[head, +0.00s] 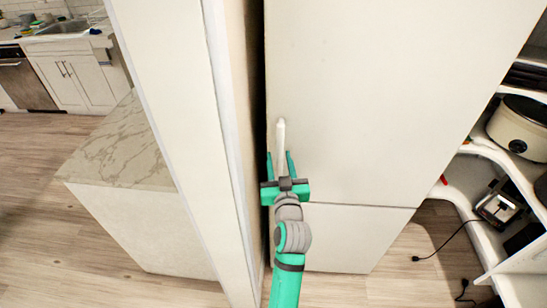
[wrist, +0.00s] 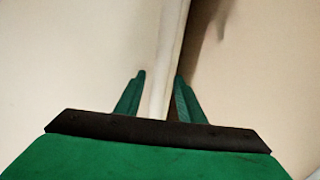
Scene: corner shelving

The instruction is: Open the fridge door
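The fridge's tall white upper door (head: 390,90) fills the middle of the head view and looks shut. Its slim white upright handle (head: 281,137) is near the door's left edge. The handle also shows in the wrist view (wrist: 160,90), running up between my fingers. My green gripper (head: 280,160) is at the lower part of the handle, with one finger on each side. The fingers stand apart, with a visible gap to the left of the handle; I cannot tell whether the right finger touches it. The handle's lower end is hidden by my gripper.
A white wall end (head: 170,100) stands close on the left of the fridge, with a narrow dark gap between. Shelves on the right hold a white cooker (head: 520,128) and a small appliance (head: 498,209). A lower fridge panel (head: 345,238) is below the door.

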